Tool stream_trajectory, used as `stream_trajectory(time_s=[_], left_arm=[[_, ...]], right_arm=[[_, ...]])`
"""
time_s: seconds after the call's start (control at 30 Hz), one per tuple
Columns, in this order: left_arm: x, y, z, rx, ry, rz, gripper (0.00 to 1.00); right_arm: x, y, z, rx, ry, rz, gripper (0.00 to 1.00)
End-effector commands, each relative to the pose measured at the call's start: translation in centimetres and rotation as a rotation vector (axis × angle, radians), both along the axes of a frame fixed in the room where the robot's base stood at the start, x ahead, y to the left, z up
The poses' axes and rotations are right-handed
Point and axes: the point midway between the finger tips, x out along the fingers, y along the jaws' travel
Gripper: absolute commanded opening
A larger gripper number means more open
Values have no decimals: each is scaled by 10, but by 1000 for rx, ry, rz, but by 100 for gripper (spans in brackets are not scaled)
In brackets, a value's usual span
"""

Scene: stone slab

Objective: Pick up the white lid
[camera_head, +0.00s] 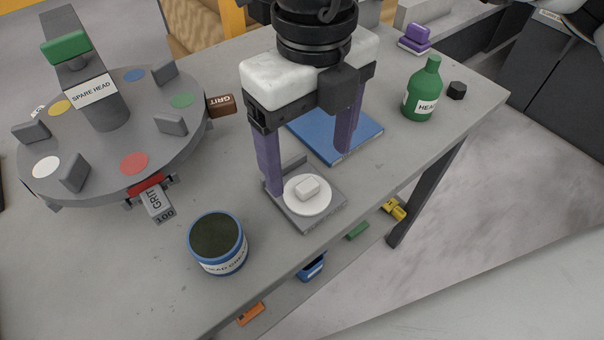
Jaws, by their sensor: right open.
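The white lid (318,206) is a round disc with a small block-like white knob on top. It lies flat on a grey square plate (325,217) on the stone slab. My right gripper (308,174) comes down from above with two long purple fingers, open and empty. Its left fingertip is close by the lid's left edge; whether it touches cannot be told. Its right fingertip shows beyond the lid, in front of the blue mat. My left gripper is not in view.
A blue can (222,267) with dark contents stands in front. A grey turntable (100,135) with coloured dots and grit blocks fills the left. A blue mat (360,130) lies behind, and a green bottle (422,95) stands right. The slab's front edge (400,190) is near.

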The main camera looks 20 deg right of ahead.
Motion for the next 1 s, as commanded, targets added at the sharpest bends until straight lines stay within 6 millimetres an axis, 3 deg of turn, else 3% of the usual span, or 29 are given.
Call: stream_trajectory(time_s=[0.2, 0.6, 0.87, 1.0], left_arm=[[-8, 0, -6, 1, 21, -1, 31], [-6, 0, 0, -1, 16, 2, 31], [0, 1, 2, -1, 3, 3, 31], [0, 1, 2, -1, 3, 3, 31]], right_arm=[[1, 0, -23, 1, 0, -1, 78], [10, -4, -71, 1, 1, -1, 78], [10, -3, -75, 1, -1, -1, 78], [10, -3, -75, 1, -1, -1, 58]])
